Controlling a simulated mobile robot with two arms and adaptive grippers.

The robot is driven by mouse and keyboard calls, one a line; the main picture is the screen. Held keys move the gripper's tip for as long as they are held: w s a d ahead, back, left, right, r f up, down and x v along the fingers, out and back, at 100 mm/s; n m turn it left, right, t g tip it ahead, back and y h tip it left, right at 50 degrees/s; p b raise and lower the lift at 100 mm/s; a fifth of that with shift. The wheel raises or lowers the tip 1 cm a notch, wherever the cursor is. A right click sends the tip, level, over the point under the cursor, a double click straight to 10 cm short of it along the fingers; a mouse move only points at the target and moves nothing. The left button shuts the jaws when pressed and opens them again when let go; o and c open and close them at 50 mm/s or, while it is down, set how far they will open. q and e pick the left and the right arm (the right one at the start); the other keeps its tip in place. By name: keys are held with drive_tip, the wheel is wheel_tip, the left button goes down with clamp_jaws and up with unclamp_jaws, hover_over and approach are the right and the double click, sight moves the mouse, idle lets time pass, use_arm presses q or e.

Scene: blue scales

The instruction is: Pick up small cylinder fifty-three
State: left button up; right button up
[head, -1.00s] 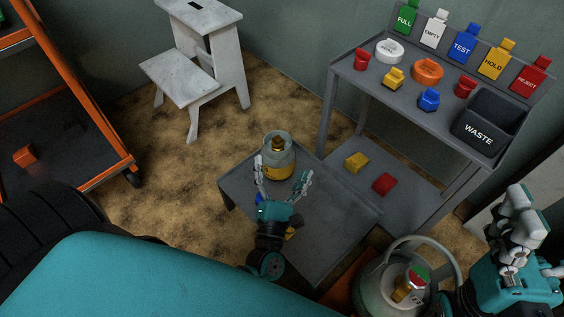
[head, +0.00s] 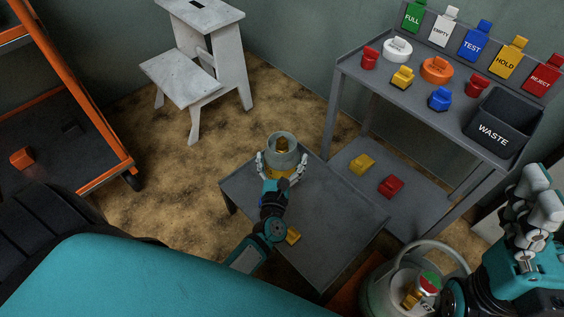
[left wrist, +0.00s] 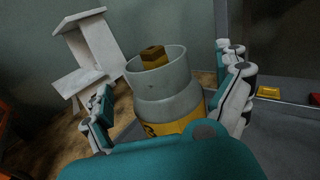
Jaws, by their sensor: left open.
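The small cylinder (head: 285,146) stands upright at the far end of the low grey table (head: 333,215). It is grey-green with a yellow lower band and a brass valve inside its collar. It also shows in the left wrist view (left wrist: 168,98), upright between my fingers. My left gripper (head: 281,168) is open, with one finger on each side of the cylinder. I cannot tell whether the fingers touch it. My right gripper (head: 530,215) is at the right edge, away from the cylinder; its fingertips are hard to make out.
A larger cylinder (head: 386,286) with a red and green gauge stands at the lower right. A grey shelf (head: 440,110) with coloured tags and a waste bin (head: 497,122) is at the right. A white step stool (head: 190,75) is behind. A yellow piece (head: 293,236) lies on the table.

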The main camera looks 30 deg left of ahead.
sight(281, 148)
use_arm(q)
drive_tip(key=shift+a+b+x, duration=0.15)
drive_tip(key=shift+b+x, duration=0.2)
drive_tip(key=shift+x, duration=1.1)
drive_tip(key=shift+a+b+x, duration=0.15)
drive_tip(key=shift+b+x, duration=0.2)
drive_tip(key=shift+x, duration=1.15)
drive_tip(key=shift+s, duration=0.15)
drive_tip(key=c, duration=1.6)
drive_tip(key=shift+r, duration=0.15)
